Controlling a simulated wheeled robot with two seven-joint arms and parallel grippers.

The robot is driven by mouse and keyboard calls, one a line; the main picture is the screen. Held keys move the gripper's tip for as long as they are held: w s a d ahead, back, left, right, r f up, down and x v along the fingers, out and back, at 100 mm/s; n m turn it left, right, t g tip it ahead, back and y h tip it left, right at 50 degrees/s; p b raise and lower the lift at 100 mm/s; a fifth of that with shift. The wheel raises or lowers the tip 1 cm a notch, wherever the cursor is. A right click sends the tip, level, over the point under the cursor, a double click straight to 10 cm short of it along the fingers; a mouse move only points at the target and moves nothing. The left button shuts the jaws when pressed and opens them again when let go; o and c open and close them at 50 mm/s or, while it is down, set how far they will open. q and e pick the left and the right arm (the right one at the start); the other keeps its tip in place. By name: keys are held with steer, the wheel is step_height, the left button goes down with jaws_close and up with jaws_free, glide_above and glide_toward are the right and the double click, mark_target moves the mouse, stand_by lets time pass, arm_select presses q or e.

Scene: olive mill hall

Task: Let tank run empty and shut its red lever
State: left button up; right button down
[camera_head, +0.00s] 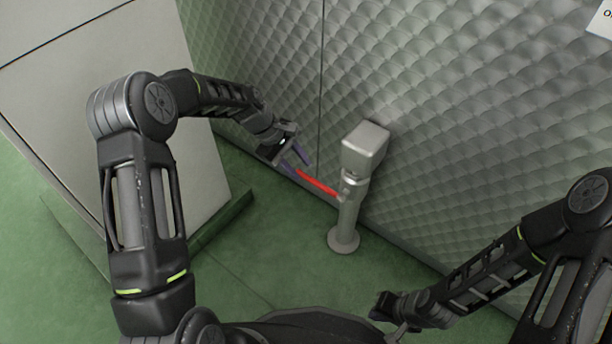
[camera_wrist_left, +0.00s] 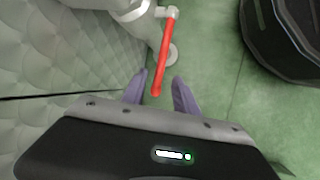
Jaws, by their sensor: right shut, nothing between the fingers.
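The red lever (camera_head: 318,183) sticks out to the left from a grey metal valve post (camera_head: 349,205) with a boxy head, standing on the floor. My left gripper (camera_head: 297,160) is open at the lever's free end. In the left wrist view the red lever (camera_wrist_left: 163,60) points down toward the gripper, its tip between the two purple fingers (camera_wrist_left: 160,92) with a gap on both sides. No contact shows. My right gripper (camera_head: 385,308) is shut and empty, low in the picture, away from the lever. No liquid is seen, and the tank's level cannot be told.
A quilted metal wall (camera_head: 470,120) rises close behind the post. A large pale cabinet-like block (camera_head: 90,70) stands at the left, beside my left arm. The green floor (camera_head: 270,255) is clear around the post's foot. A white sign is cut off at the top right.

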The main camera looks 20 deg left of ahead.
mark_target(308, 178)
arm_select(q)
steer(key=b+x, duration=0.1)
steer(key=x, duration=0.3)
steer(key=shift+f, duration=0.25)
steer(key=shift+c, duration=0.4)
jaws_close()
stand_by(0.8)
